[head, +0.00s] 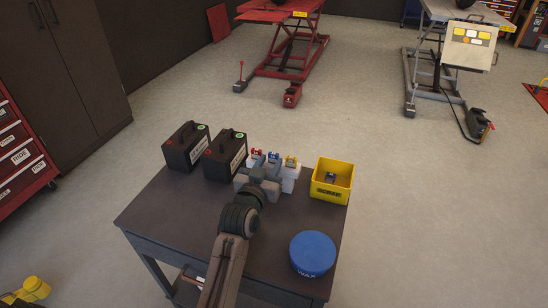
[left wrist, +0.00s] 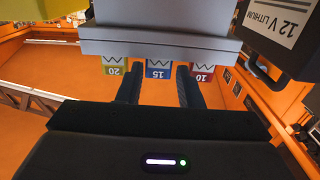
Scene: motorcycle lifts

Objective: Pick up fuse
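Three fuses stand in a row in a pale holder (head: 289,183) on the dark table: a red one (head: 257,153), a blue one (head: 273,156) and a yellow one (head: 291,161). My left gripper (head: 267,180) is at the near side of the holder, partly hiding it. In the left wrist view, the red fuse (left wrist: 202,73) reads 10, the blue fuse (left wrist: 158,70) reads 15 and the yellow-green one (left wrist: 115,68) reads 20. My left gripper's fingers (left wrist: 159,88) are apart, to either side of the blue fuse, with nothing visibly held. My right gripper is out of view.
Two black batteries (head: 225,155) stand left of the holder. A yellow scrap bin (head: 332,190), with a small dark item inside, is to the right. A round blue container (head: 313,254) sits at the table's near right. The table's left front (head: 170,215) is clear.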

